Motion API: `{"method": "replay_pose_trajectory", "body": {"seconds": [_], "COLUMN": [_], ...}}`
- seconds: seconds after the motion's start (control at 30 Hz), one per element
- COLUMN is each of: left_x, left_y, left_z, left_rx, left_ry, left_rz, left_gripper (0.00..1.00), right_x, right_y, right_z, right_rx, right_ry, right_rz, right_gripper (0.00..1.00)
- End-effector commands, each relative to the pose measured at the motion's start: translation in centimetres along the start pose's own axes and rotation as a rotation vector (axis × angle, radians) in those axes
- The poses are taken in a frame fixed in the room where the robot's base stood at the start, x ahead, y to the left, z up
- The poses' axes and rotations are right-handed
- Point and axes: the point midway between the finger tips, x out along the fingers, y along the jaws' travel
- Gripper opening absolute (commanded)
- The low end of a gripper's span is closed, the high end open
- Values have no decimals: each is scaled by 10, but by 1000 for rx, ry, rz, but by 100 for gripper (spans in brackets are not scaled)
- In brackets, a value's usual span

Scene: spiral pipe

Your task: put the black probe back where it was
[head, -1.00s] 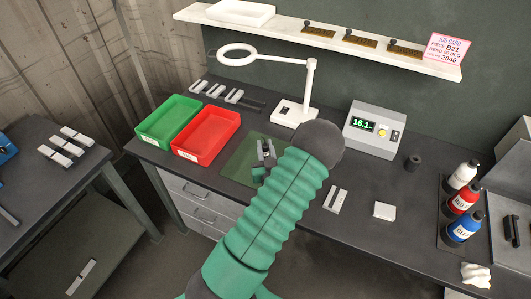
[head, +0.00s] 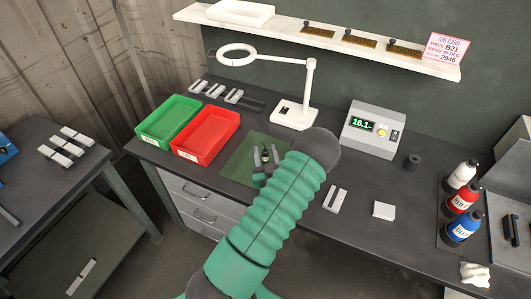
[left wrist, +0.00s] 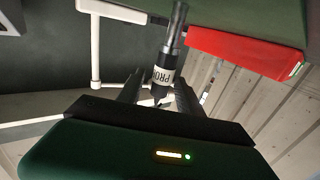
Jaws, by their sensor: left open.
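The black probe (left wrist: 162,78), with a white label and a silver end, shows in the left wrist view between my left gripper's fingers (left wrist: 158,92). In the head view the left gripper (head: 267,158) is over the green mat (head: 240,160), fingers spread. A small dark part of the probe (head: 266,153) shows between them. The fingers stand apart on either side of it. I cannot tell whether the probe rests on the mat. My right gripper is not in view.
A grey meter box (head: 374,130) and a small black cylinder (head: 412,162) stand to the right. Red (head: 206,138) and green (head: 168,122) trays lie left. A white ring lamp (head: 295,112) stands behind. Bottles (head: 462,201) stand at far right.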

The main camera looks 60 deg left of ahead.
Motion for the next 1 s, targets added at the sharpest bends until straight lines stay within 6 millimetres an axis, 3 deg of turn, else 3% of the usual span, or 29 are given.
{"method": "replay_pose_trajectory", "body": {"seconds": [0.17, 0.4, 0.6, 1.0], "left_x": [-14, -75, -112, -120], "left_y": [1, 1, 1, 0], "left_z": [1, 2, 0, -2], "left_rx": [1, 2, 1, 0], "left_ry": [-2, -3, -2, 0], "left_rz": [2, 5, 3, 0], "left_gripper": [43, 43, 43, 43], "right_x": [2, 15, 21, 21], "right_y": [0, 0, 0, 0], "right_z": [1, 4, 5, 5], "right_rx": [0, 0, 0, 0], "right_ry": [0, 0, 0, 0], "right_rz": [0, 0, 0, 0], "right_gripper": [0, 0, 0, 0]}}
